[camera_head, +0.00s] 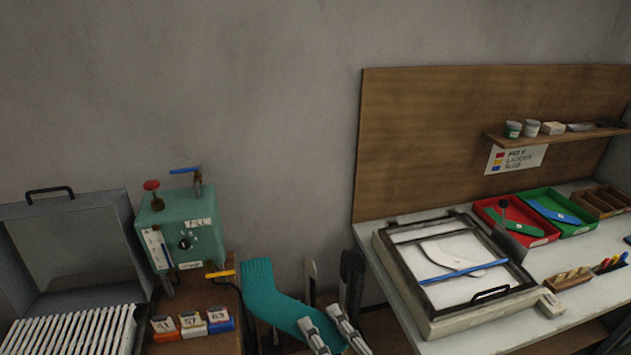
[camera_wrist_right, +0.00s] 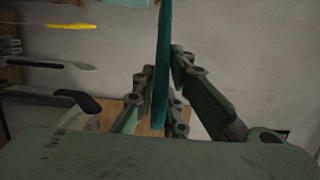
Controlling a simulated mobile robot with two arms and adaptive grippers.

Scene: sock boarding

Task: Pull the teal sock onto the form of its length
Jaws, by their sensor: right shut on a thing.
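The teal sock (camera_head: 268,290) stands up in the lower middle of the head view, its upper end wide and its lower part bending to the right. My right gripper (camera_head: 328,338) is shut on its lower right part. In the right wrist view the sock (camera_wrist_right: 162,70) shows edge-on as a thin teal strip between the fingers (camera_wrist_right: 160,110). A dark upright form (camera_head: 350,278) and a paler, narrow upright piece (camera_head: 311,278) stand just right of the sock. I cannot tell whether any form is inside the sock. My left gripper is not in view.
A green machine (camera_head: 185,235) with a yellow-handled lever stands left of the sock, with numbered blocks (camera_head: 192,323) before it. An open box with a white rack (camera_head: 70,330) is at far left. A light-table frame (camera_head: 455,265) and red (camera_head: 515,222) and green trays (camera_head: 560,212) are right.

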